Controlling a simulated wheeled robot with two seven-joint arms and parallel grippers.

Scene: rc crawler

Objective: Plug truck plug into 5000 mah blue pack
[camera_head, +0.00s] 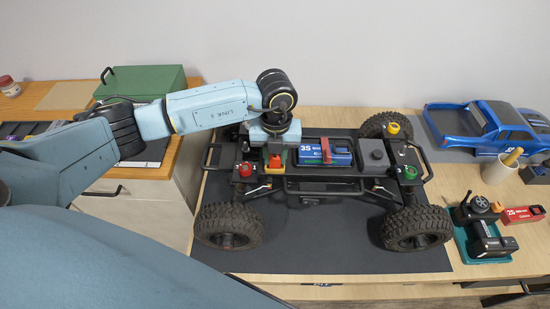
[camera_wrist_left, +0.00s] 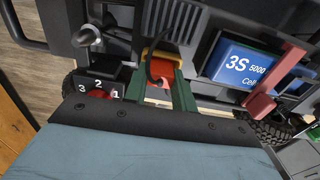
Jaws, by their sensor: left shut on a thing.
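The blue 5000 mAh pack (camera_head: 311,157), marked 3S, lies in the truck's (camera_head: 300,186) central tray under a red strap (camera_head: 326,150). It also shows at the right of the left wrist view (camera_wrist_left: 240,64). My left gripper (camera_wrist_left: 162,85) reaches down over the truck just left of the pack. In the head view the plug (camera_head: 275,161) shows below the gripper, apart from the pack. The pack's own socket cannot be made out. My right gripper is not in view.
A grey box (camera_head: 374,155) sits right of the pack. Red, yellow and green knobs stand around the chassis. A blue body shell (camera_head: 487,125), a cup (camera_head: 497,170) and a teal tray (camera_head: 465,245) with a transmitter stand at right. The dark mat's (camera_head: 320,250) front is clear.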

